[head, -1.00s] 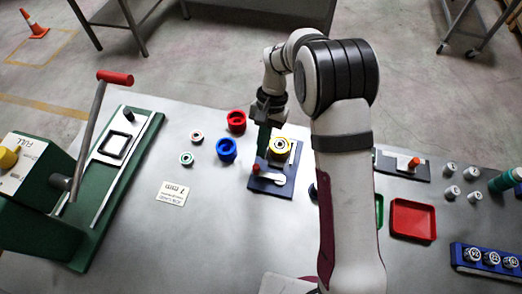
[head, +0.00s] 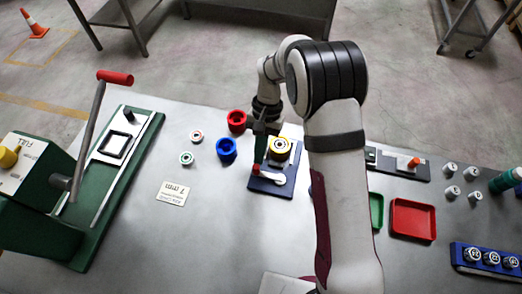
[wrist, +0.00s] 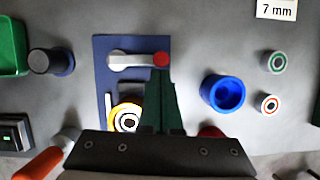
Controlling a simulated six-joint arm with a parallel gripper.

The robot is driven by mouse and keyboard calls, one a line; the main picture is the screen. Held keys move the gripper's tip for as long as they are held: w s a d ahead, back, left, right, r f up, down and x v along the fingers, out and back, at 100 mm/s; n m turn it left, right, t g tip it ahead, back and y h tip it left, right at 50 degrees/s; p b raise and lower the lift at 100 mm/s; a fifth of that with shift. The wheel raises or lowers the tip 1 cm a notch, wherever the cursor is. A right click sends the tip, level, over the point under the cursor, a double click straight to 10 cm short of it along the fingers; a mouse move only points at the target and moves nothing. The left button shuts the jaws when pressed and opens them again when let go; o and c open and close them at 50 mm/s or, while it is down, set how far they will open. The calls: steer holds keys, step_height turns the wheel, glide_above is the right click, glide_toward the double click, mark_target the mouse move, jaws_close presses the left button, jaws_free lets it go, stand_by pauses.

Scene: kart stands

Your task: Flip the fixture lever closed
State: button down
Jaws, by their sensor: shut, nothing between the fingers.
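The fixture is a dark blue plate (head: 287,188) with a yellow round holder (head: 279,150) at its back. Its pale grey lever (head: 268,178) with a red knob (head: 256,169) lies across the front of the plate. In the wrist view the lever (wrist: 130,61) runs sideways, its red knob (wrist: 161,59) on the right at the plate's edge. My gripper (head: 259,159) is shut and empty, with green fingers (wrist: 159,90) pointing at the knob. The fingertips are right by the knob; I cannot tell whether they touch it. My gripper partly hides the holder in the wrist view.
A blue cup (head: 227,149) and a red cup (head: 236,121) stand left of the fixture. A green press with a long red-handled lever (head: 115,77) stands far left. A red tray (head: 412,220) lies right. The table in front of the fixture is clear.

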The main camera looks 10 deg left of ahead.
mark_target(254, 167)
steer(key=shift+s+a+n, duration=0.1)
steer(key=shift+s+n, duration=0.1)
steer(key=shift+n, duration=0.1)
steer(key=shift+s+a+n+h, duration=0.15)
steer(key=shift+s+n+h, duration=0.3)
steer(key=shift+n, duration=0.35)
steer(key=s+n, duration=0.1)
steer(key=s+n+h, duration=0.1)
steer(key=n, duration=0.1)
steer(key=shift+a, duration=0.1)
steer(key=s+n, duration=0.1)
steer(key=n, duration=0.1)
steer(key=s+n+t+h, duration=0.1)
steer(key=shift+d+n, duration=0.2)
steer(key=shift+n, duration=0.2)
steer(key=shift+s+d+n+t+h, duration=0.2)
steer(key=shift+s+n+h, duration=0.15)
steer(key=shift+n, duration=0.3)
steer(key=shift+s+d+n+t+h, duration=0.2)
steer(key=shift+s+n, duration=0.15)
steer(key=shift+n, duration=0.3)
steer(key=shift+s, duration=0.1)
steer(key=v, duration=1)
